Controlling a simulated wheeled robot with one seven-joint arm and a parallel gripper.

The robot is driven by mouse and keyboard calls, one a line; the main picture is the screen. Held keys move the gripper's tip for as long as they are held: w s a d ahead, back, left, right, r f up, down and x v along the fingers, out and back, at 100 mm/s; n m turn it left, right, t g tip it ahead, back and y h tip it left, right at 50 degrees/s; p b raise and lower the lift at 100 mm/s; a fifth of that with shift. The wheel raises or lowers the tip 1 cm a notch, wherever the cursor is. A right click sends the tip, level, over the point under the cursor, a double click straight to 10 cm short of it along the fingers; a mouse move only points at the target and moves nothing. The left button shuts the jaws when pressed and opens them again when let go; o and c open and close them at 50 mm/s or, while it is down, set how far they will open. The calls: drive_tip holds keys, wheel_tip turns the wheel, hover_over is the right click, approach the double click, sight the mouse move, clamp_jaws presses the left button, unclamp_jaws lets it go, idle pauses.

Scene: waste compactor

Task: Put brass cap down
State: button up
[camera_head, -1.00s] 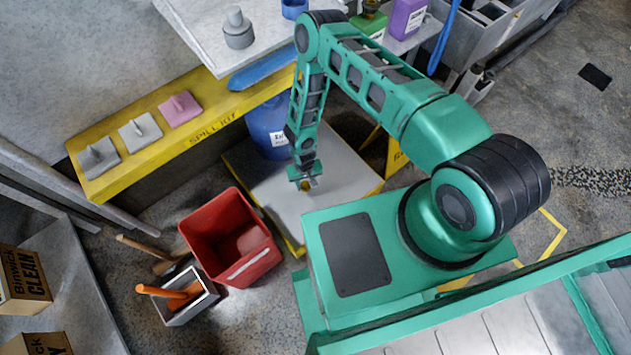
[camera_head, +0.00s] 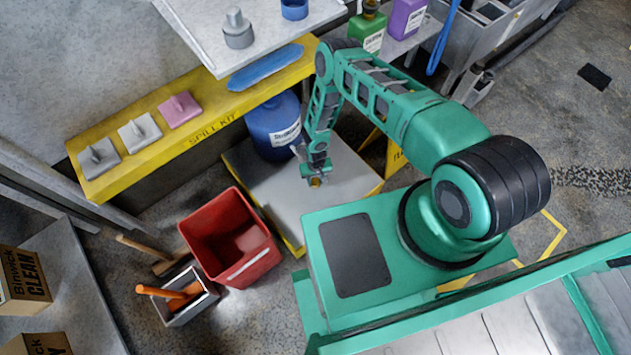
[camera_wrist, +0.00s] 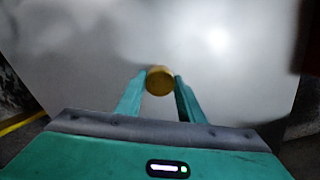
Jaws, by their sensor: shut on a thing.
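The brass cap (camera_wrist: 159,80) is a small round gold piece between the fingertips of my gripper (camera_wrist: 160,84) in the wrist view. My gripper is shut on it. In the head view my gripper (camera_head: 315,181) points down over the grey platform (camera_head: 345,178), with the cap (camera_head: 315,182) a small gold spot at its tip. The platform's bare surface lies beneath. I cannot tell how high the cap is above it.
A blue drum (camera_head: 272,128) stands at the platform's back. A red bin (camera_head: 228,240) is to its left, beside a grey box with orange-handled tools (camera_head: 185,298). A yellow spill kit shelf (camera_head: 215,125) runs behind. The platform's middle is clear.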

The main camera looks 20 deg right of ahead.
sight(316, 182)
drive_tip(key=o, duration=1.2)
drive_tip(key=shift+r, duration=0.1)
wheel_tip(316, 182, up, 12)
drive_tip(key=shift+f, duration=0.1)
idle(0.3)
